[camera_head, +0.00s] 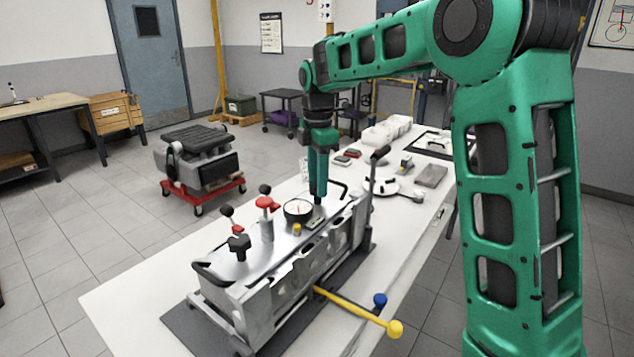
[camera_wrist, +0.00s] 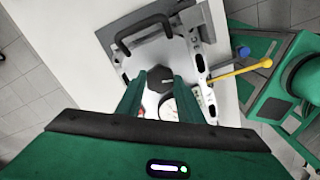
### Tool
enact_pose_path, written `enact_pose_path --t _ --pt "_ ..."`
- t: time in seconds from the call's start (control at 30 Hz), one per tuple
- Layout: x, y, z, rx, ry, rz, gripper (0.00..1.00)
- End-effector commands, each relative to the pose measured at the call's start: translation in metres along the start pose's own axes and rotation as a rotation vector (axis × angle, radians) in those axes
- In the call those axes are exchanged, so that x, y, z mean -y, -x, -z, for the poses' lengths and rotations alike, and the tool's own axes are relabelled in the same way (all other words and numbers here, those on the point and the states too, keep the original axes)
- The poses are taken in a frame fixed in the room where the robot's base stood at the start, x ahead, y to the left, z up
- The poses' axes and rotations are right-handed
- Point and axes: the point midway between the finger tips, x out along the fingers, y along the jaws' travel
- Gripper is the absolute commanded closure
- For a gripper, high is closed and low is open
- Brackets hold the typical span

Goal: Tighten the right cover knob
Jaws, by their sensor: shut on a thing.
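The engine block with its grey metal cover (camera_head: 268,252) sits on a dark mat on the white table. My gripper (camera_head: 318,198) points straight down at the cover's right end, beside the black end handle (camera_head: 338,188). In the wrist view, my gripper (camera_wrist: 161,85) has its two green fingers on either side of a dark knob (camera_wrist: 158,76), shut on it. This right cover knob is hidden by the fingers in the head view. The left black star knob (camera_head: 239,243) stands on the cover's other end, clear of my gripper.
A round dial gauge (camera_head: 298,209) sits close to my fingers, with a red-topped post (camera_head: 267,203) and a black-ball lever (camera_head: 227,212) further left. A yellow bar (camera_head: 350,305) juts out in front of the block. A tall black-topped lever (camera_head: 378,157) rises at right.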

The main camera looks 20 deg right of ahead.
Motion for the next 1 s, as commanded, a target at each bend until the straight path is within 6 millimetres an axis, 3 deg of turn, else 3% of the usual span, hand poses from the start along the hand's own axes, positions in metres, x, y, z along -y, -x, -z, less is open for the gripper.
enact_pose_path --t 1.0 --pt "-0.0013 0.0006 0.0002 -0.001 -0.965 -0.001 0.89"
